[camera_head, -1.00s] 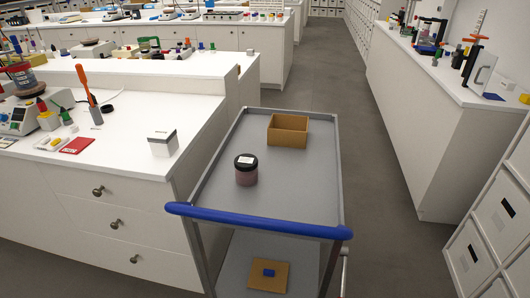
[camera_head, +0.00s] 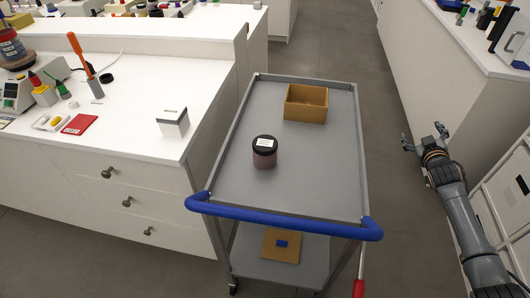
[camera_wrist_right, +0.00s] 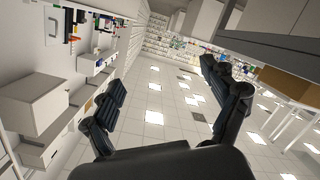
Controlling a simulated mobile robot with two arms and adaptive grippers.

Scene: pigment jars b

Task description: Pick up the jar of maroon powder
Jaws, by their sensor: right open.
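A jar of maroon powder (camera_head: 264,153) with a black lid and a white label on top stands upright on the grey top shelf of a trolley (camera_head: 235,185). My right gripper (camera_head: 424,139) is in the head view to the right of the trolley, over the floor and well apart from the jar. It is open and empty. The right wrist view shows its two dark fingers (camera_wrist_right: 165,95) spread apart, with the room between them and no jar in sight. My left gripper is not in view.
An open cardboard box (camera_head: 306,103) stands behind the jar on the trolley. The trolley has a blue handle (camera_head: 285,220) at the front. A white counter (camera_head: 130,100) with tools and a small white box (camera_head: 173,122) adjoins on the left. The shelf around the jar is clear.

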